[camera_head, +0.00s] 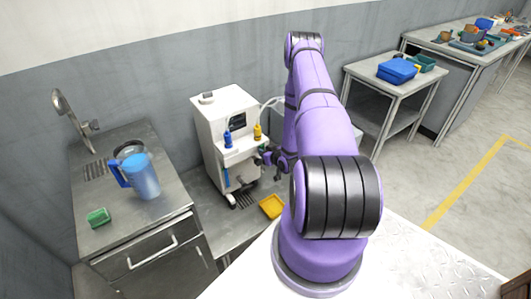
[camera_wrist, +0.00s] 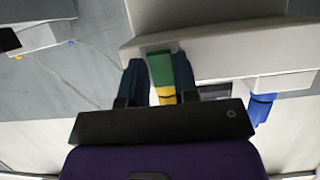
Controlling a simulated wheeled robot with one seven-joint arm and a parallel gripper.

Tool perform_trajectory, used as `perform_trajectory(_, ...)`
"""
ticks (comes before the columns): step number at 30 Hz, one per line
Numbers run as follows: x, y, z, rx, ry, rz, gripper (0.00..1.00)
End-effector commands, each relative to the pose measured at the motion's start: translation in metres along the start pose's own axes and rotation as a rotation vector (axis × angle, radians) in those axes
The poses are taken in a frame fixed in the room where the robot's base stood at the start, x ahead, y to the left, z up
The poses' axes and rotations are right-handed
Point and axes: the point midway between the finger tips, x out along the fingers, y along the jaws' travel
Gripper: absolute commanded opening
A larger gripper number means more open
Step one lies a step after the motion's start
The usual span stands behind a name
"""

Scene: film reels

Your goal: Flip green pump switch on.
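A green part (camera_wrist: 160,68), which looks like the green pump switch, shows between my gripper's fingertips in the wrist view, close to a pale ledge. My gripper (camera_wrist: 160,76) has its fingers apart, one on each side of it; I cannot tell whether they touch it. A yellow part (camera_wrist: 166,95) shows next to the green one, and a blue part (camera_wrist: 261,108) is off to the right. In the head view my gripper (camera_head: 266,157) is at the right front of the white pump machine (camera_head: 214,115), which bears a blue part (camera_head: 228,138) and a yellow part (camera_head: 257,132).
A yellow tray (camera_head: 272,206) lies below my gripper on the low metal bench. A steel sink counter (camera_head: 125,215) at the left holds a blue pitcher (camera_head: 143,178) and a green sponge-like block (camera_head: 98,217). A side table with a blue box (camera_head: 397,71) stands behind my arm.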

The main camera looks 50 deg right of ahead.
Motion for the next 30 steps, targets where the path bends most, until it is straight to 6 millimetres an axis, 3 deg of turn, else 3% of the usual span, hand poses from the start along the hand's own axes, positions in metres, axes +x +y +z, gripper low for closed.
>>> perform_trajectory(1, -0.0001, 0.0, 0.0, 0.0, 0.0, 0.0, 0.17)
perform_trajectory(3, -0.0001, 0.0, 0.0, 0.0, 0.0, 0.0, 0.02)
perform_trajectory(10, 0.0006, -0.0001, 0.0025, 0.001, 0.038, 0.0, 0.02)
perform_trajectory(22, 0.005, -0.0003, 0.0083, 0.001, 0.328, 0.0, 0.02)
perform_trajectory(30, 0.0051, -0.0004, 0.0078, 0.0, 0.367, -0.001, 0.02)
